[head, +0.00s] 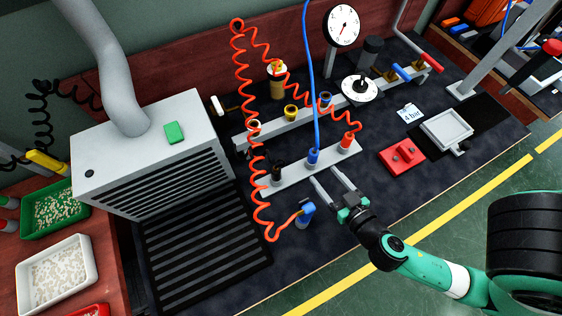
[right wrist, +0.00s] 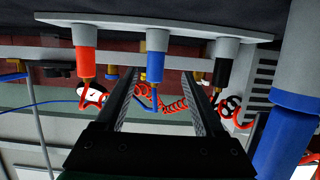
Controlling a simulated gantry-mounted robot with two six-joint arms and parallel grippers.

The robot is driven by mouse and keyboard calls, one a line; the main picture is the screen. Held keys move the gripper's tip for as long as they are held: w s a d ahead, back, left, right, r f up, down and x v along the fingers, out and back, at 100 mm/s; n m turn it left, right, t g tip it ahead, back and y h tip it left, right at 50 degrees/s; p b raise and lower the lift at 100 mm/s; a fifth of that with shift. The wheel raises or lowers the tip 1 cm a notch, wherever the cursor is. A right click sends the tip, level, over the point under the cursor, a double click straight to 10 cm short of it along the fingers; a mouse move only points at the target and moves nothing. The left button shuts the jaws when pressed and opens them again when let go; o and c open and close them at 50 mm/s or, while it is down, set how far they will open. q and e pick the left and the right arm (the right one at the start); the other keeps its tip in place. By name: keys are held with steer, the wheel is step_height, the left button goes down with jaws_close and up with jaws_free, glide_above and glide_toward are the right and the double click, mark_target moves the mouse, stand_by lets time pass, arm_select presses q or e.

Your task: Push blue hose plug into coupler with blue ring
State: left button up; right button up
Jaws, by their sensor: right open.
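The blue hose plug (head: 313,156) stands in a grey holder strip (head: 292,175) between the black plug (head: 277,172) and the red plug (head: 348,140). Its blue hose (head: 312,80) runs up out of the head view. The coupler with a blue ring (head: 325,99) is on the grey rail behind. My right gripper (head: 322,174) is open and empty, its fingers pointing at the blue plug from the front. In the right wrist view, the blue plug (right wrist: 156,62) appears between the fingers, near the tips; contact cannot be told. My left gripper is out of view.
A coiled orange hose (head: 246,80) loops left of the strip to a blue-bodied tool (head: 305,213). A coupler with a yellow ring (head: 290,112) shares the rail. A red block (head: 402,157) and grey tray (head: 446,131) lie right; dark bench between is clear.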

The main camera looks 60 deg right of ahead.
mark_target(316, 161)
steer(key=shift+s+d, duration=0.15)
steer(key=shift+d, duration=0.2)
steer(key=shift+d+f, duration=0.1)
steer(key=shift+d, duration=0.15)
steer(key=p+x, duration=0.2)
steer(key=x, duration=0.3)
steer(key=shift+w, duration=0.25)
steer(key=shift+w+d, duration=0.1)
steer(key=shift+w, duration=0.2)
steer(key=x, duration=0.1)
steer(key=p+x, duration=0.1)
steer(key=x, duration=0.1)
steer(key=r+x, duration=0.1)
steer(key=shift+w+d+f, duration=0.15)
steer(key=shift+w, duration=0.15)
steer(key=shift+w+d+f, duration=0.2)
steer(key=shift+w, duration=0.1)
steer(key=shift+c, duration=0.5)
jaws_close()
